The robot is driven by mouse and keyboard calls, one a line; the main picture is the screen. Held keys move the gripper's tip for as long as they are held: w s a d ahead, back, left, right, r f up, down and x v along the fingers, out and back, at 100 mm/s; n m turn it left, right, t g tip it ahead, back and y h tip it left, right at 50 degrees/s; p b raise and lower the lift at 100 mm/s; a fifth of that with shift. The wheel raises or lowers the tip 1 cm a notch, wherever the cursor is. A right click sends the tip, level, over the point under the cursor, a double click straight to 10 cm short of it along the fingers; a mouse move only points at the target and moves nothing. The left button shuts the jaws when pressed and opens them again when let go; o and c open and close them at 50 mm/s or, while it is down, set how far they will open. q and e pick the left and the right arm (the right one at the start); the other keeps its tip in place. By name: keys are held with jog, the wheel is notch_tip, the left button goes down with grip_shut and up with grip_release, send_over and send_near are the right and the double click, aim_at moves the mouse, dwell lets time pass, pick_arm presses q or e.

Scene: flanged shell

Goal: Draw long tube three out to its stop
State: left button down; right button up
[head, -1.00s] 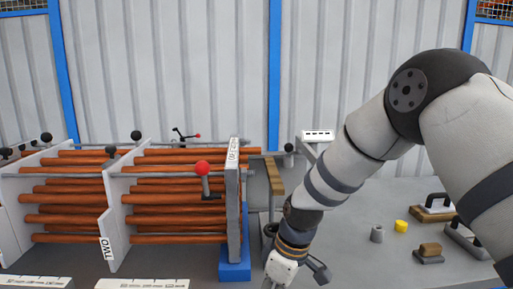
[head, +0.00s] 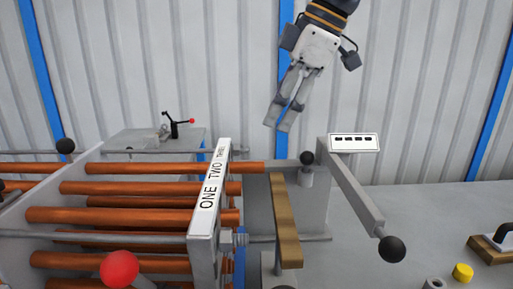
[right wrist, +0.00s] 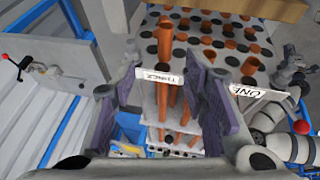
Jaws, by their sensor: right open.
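Copper tubes (head: 110,216) run left to right through the bundle to an end plate (head: 207,210) lettered ONE, TWO, THREE. A copper tube end (head: 249,167) sticks out right of the plate at its far, THREE side; I cannot tell for certain that it is long tube three. My right gripper (head: 284,118) hangs above and behind that end, fingers down, open and empty. In the right wrist view its fingers (right wrist: 165,105) stand apart, with the THREE label (right wrist: 157,77) and tubes (right wrist: 174,93) showing between them, beyond the fingertips.
A wooden bar (head: 285,222) stands right of the plate. A lever with a black ball (head: 391,248) reaches forward beside it. A red ball knob (head: 119,268) is at the front.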

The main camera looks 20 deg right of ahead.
aim_at(252, 162)
jog(key=x, duration=1.1)
jog(key=shift+s+a+f, duration=0.2)
jog(key=shift+s+a, duration=0.1)
grip_shut()
